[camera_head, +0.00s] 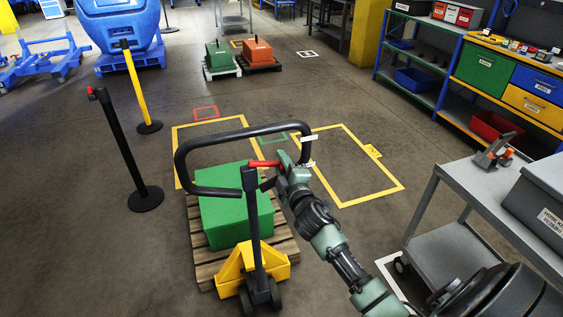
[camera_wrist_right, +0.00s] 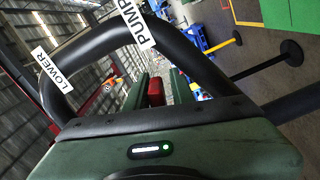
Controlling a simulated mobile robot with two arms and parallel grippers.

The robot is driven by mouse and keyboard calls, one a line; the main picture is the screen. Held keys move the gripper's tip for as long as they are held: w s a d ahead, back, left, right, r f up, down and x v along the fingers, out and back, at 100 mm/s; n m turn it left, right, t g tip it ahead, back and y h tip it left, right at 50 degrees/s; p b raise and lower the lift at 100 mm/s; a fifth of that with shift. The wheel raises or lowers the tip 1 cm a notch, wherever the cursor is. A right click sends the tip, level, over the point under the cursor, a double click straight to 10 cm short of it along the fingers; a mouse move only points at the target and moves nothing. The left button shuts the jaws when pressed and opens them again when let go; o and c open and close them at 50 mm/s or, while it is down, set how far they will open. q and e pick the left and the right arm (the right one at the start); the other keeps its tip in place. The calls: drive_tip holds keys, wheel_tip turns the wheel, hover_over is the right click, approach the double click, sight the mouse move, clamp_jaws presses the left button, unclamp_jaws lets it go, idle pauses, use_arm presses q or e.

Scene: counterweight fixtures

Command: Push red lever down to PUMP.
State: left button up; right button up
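The red lever (camera_head: 265,164) sits near the top of the pallet jack's dark post, inside its black loop handle (camera_head: 212,148). In the head view it points roughly sideways toward my right gripper (camera_head: 283,168), which is at its right end. In the right wrist view, the lever's red end (camera_wrist_right: 156,92) shows between the two green fingers of my right gripper (camera_wrist_right: 158,88). A gap shows beside it, so the fingers look open around it. The PUMP label (camera_wrist_right: 134,24) and LOWER label (camera_wrist_right: 54,69) are on the handle loop. My left gripper is out of view.
The yellow pallet jack (camera_head: 236,268) stands at a wooden pallet (camera_head: 203,270) carrying a green block (camera_head: 222,218). A black post (camera_head: 124,150) stands to the left. A grey cart (camera_head: 476,190) is close on the right. Marked floor beyond the pallet is clear.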

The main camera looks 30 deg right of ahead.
drive_tip(key=shift+o, duration=0.3)
drive_tip(key=shift+r+n+p, duration=0.3)
drive_tip(key=shift+n+p, duration=0.1)
drive_tip(key=shift+d+r+n+p, duration=0.2)
drive_tip(key=shift+r+n+p, duration=0.8)
drive_tip(key=shift+r+p, duration=0.15)
drive_tip(key=b+v, duration=0.2)
drive_tip(key=v, duration=0.6)
drive_tip(key=s+a+f+m+g+b, duration=0.1)
drive_tip(key=s+f+m+g+b, duration=0.1)
drive_tip(key=f, duration=1.7)
drive_tip(key=s+a+f+m+g+y+b, duration=0.1)
drive_tip(key=s+f+g, duration=0.4)
drive_tip(key=f, duration=1.4)
drive_tip(key=shift+s+a+m+y+b, duration=0.3)
drive_tip(key=shift+s+m+b, duration=0.5)
drive_tip(key=shift+s+b, duration=0.4)
